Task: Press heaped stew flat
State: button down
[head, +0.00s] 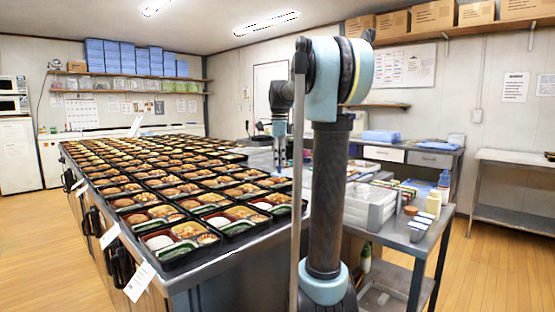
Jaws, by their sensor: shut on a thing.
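Many black bento trays (190,243) stand in rows on the long steel counter, holding brown and orange food, some with white rice. Which compartment holds the stew, and whether any is heaped, is too small to tell. Whether that thing touches any food cannot be told. My arm hides part of the counter's right side.
A steel cart (425,235) with clear containers (370,208) and bottles (433,204) stands to the right. A side table (520,160) stands by the right wall. White paper tags (140,281) hang along the counter's left edge. The wooden floor is clear at left and right.

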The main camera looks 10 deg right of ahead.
aim_at(279, 169)
jog(key=shift+w+a+f, duration=0.2)
jog(key=shift+f, duration=0.4)
jog(key=shift+d+f, duration=0.2)
jog(key=shift+f, duration=1.95)
jog(key=shift+s, duration=0.1)
jog(key=shift+f, duration=2.1)
dwell(3.0)
